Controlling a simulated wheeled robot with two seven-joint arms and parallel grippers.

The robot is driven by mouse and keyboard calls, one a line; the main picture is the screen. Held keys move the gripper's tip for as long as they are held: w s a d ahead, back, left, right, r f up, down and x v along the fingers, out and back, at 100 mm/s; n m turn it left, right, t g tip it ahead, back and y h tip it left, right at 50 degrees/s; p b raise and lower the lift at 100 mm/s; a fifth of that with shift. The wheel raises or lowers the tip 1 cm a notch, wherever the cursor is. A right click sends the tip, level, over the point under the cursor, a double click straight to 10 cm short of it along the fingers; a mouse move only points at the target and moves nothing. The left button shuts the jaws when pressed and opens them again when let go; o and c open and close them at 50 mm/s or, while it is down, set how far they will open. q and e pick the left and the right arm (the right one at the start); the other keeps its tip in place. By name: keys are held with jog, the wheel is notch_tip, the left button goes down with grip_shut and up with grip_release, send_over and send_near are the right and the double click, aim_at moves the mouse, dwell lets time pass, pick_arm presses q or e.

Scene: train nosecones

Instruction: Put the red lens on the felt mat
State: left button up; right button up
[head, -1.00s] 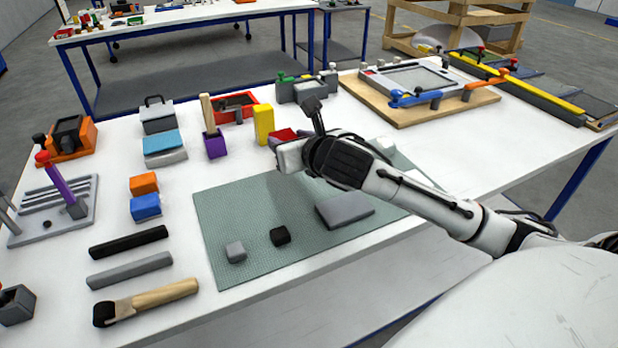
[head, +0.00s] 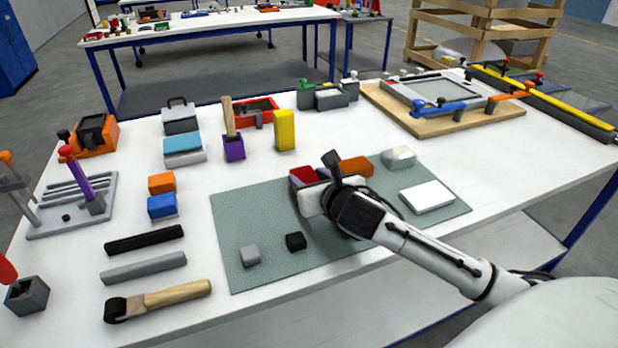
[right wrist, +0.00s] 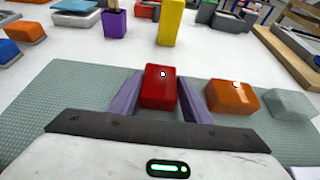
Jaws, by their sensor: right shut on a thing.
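The red lens (head: 305,176) is a small red block near the back edge of the grey-green felt mat (head: 240,215). It also shows in the right wrist view (right wrist: 158,88), between the two purple-grey fingers. My right gripper (head: 312,190) is shut on it, over the mat's back part. I cannot tell whether the lens touches the mat. An orange lens (head: 355,167) and a pale clear lens (head: 398,157) stand to its right along the mat's back edge. My left gripper is not in view.
On the mat lie a grey cube (head: 250,256), a black cube (head: 295,241) and a white block (head: 427,196). A yellow block (head: 285,130) and a purple holder (head: 234,148) stand behind it.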

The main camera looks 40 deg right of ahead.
jog(key=o, duration=1.1)
jog(key=shift+s+r, duration=0.1)
jog(key=shift+r, duration=0.15)
jog(key=v, duration=1.1)
jog(key=shift+s+a+r+p, duration=0.1)
jog(key=shift+s+p, duration=0.25)
jog(key=shift+s, duration=0.05)
